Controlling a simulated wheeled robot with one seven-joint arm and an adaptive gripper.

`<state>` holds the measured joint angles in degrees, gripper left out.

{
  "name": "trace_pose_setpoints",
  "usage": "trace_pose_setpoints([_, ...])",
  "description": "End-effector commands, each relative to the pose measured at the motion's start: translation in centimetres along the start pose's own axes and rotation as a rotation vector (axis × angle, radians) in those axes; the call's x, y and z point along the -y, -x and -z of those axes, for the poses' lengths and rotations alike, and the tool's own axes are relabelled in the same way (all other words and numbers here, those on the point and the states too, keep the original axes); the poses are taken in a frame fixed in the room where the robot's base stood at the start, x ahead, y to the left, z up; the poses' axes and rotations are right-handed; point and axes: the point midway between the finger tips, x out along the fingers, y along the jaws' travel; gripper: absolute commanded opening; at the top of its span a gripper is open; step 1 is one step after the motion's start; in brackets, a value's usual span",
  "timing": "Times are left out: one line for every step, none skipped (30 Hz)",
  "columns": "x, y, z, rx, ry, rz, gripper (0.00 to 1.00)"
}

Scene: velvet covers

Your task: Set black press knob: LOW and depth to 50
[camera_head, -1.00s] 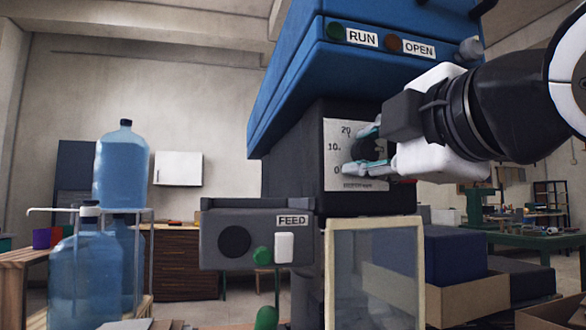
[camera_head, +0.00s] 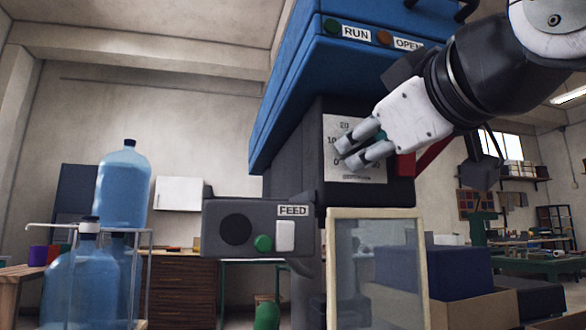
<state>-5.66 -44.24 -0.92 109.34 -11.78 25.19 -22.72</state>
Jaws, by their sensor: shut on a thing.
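The press has a blue top housing (camera_head: 296,83) and a dark body with a white scale plate (camera_head: 338,174) marked 20, 10 and 0. My gripper (camera_head: 352,154) is shut on the black knob at the front of this plate. Its fingers tilt down to the left across the plate. The knob is almost wholly hidden by the fingers, so I cannot read its setting.
Below left, a grey FEED box (camera_head: 215,252) carries a round black disc (camera_head: 237,231), a green button (camera_head: 263,243) and a white switch (camera_head: 285,236). A framed clear guard (camera_head: 333,270) stands below the plate. A red bar (camera_head: 432,154) shows behind my gripper.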

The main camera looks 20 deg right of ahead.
Motion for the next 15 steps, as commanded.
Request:
trace_pose_setpoints([0.07,-0.06,-0.31,0.006,-0.018,0.001,0.0])
trace_pose_setpoints([0.07,-0.06,-0.31,0.007,-0.028,0.001,0.0])
trace_pose_setpoints([0.07,-0.06,-0.31,0.007,-0.04,0.0,0.0])
trace_pose_setpoints([0.07,-0.06,-0.3,0.007,-0.048,0.001,0.0])
trace_pose_setpoints([0.07,-0.06,-0.3,0.007,-0.055,0.001,0.0])
trace_pose_setpoints([0.07,-0.07,-0.29,0.007,-0.062,0.001,0.0])
trace_pose_setpoints([0.07,-0.07,-0.29,0.007,-0.067,0.001,0.0])
trace_pose_setpoints([0.08,-0.07,-0.28,0.007,-0.072,0.001,0.0])
trace_pose_setpoints([0.08,-0.07,-0.28,0.007,-0.076,0.002,0.0])
trace_pose_setpoints([0.08,-0.07,-0.28,0.008,-0.079,0.002,0.0])
trace_pose_setpoints([0.09,-0.08,-0.28,0.008,-0.081,0.002,0.0])
trace_pose_setpoints([0.09,-0.08,-0.28,0.008,-0.083,0.002,0.0])
trace_pose_setpoints([0.09,-0.08,-0.28,0.008,-0.083,0.002,0.0])
trace_pose_setpoints([0.1,-0.08,-0.28,0.008,-0.084,0.002,0.0])
trace_pose_setpoints([0.1,-0.08,-0.28,0.008,-0.084,0.002,0.0])
